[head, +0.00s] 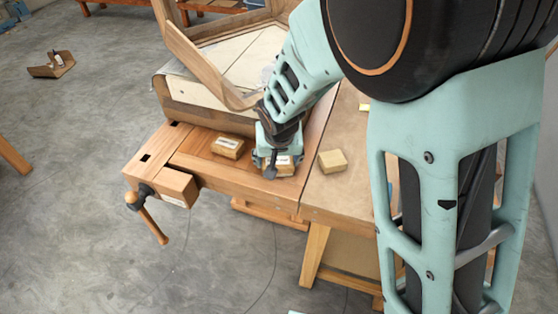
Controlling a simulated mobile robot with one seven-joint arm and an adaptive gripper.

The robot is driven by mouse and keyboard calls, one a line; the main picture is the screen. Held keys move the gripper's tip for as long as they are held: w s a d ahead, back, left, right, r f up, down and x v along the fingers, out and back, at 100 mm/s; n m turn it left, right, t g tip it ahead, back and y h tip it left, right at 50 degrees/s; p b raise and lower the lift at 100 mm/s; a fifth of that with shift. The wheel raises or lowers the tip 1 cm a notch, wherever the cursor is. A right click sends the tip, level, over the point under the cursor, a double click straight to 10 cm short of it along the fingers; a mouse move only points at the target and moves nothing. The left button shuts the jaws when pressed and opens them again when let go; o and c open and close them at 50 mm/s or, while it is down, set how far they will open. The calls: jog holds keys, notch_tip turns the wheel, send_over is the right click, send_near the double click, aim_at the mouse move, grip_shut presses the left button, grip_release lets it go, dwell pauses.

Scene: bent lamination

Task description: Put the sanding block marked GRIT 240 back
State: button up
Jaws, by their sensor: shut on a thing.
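My gripper (273,165) points down over the front of the wooden workbench (235,173). It is shut on a tan sanding block (286,162) with a pale label, partly hidden by the fingers. I cannot read its marking, nor tell whether it touches the bench top. A second labelled block (228,147) sits to the left, apart from the gripper, its label also too small to read. A third, plain-looking tan block (332,161) lies to the right on the adjoining brown top (335,198).
A bent wood strip (200,62) and a large form (205,107) stand right behind the blocks. A vise handle (153,226) sticks out at the bench's front left. My arm covers the right side. The floor at left is mostly clear.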

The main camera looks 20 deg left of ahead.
jog(key=o, duration=1)
jog(key=v, duration=1.2)
jog(key=shift+d+r, duration=0.15)
